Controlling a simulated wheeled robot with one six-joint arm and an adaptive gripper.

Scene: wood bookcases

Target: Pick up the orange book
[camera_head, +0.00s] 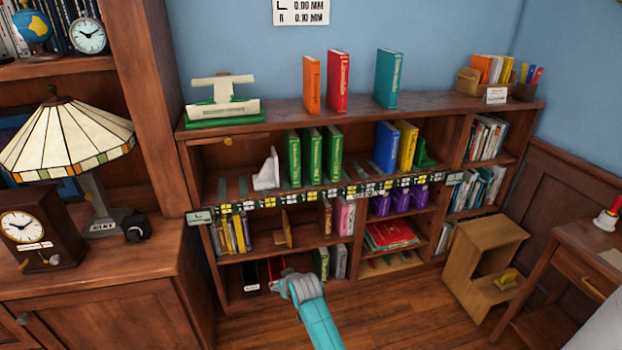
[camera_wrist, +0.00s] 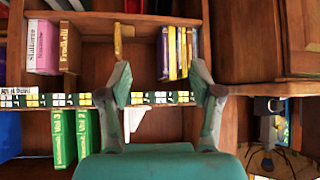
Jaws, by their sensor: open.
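The orange book (camera_head: 311,84) stands upright on top of the low bookcase (camera_head: 270,118) in the head view. It is just left of a red book (camera_head: 338,82), with a narrow gap between them. I do not see the orange book in the wrist view. My gripper (camera_wrist: 162,90) is open in the wrist view, with nothing between its fingers. It faces the bookcase shelves around the patterned strip. In the head view my arm reaches in low before the bookcase, well below the orange book, and the fingertips cannot be made out.
A teal book (camera_head: 389,79) stands right of the red one, and a green-based scale (camera_head: 222,105) sits left. A stained-glass lamp (camera_head: 68,140) stands left. A wooden step stool (camera_head: 484,262) is on the floor at right.

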